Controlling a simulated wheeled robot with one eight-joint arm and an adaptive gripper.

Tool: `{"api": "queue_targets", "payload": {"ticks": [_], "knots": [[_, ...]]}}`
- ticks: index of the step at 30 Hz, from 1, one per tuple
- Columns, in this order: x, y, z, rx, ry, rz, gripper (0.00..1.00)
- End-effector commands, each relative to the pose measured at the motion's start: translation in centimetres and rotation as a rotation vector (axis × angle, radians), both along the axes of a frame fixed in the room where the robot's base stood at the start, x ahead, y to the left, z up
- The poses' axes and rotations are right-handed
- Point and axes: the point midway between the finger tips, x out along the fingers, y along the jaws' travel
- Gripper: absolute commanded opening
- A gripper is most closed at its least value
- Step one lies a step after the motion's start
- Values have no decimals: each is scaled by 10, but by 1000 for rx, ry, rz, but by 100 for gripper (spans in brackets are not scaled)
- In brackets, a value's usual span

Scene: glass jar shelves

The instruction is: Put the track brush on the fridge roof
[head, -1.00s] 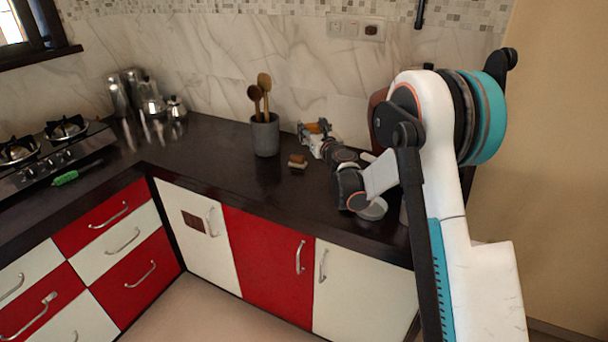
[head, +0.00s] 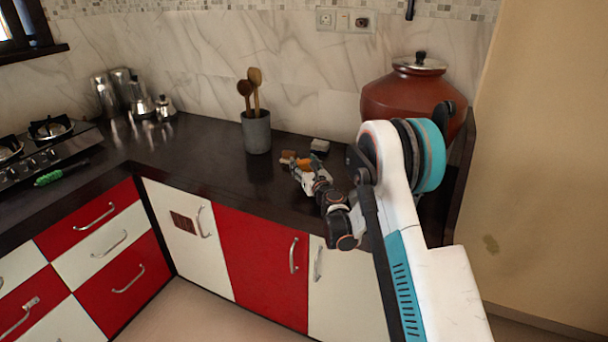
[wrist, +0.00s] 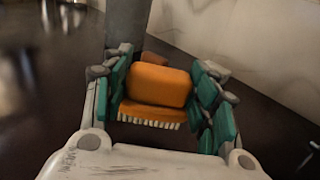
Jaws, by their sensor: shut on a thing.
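An orange brush with pale bristles (wrist: 157,90) sits between the green finger pads of my gripper (wrist: 162,100) in the wrist view. The pads are closed on its two sides, bristles facing toward the camera's lower side. In the head view my gripper (head: 300,168) is over the dark counter, with the orange brush (head: 304,162) showing at its tip. I cannot tell how far the brush is above the counter. No fridge shows in either view.
A grey utensil holder (head: 256,132) stands behind on the counter (head: 205,150). A large red-brown pot (head: 385,98) stands at the right. A stove (head: 38,140) is at far left.

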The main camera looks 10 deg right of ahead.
Motion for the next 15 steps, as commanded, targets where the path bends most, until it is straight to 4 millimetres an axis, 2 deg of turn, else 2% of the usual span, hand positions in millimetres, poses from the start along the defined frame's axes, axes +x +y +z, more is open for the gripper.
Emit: {"api": "queue_targets", "payload": {"ticks": [3,5,15], "knots": [[0,0,-22,0,0,0,28],[0,0,-28,0,0,0,28],[0,0,-30,0,0,0,28]]}}
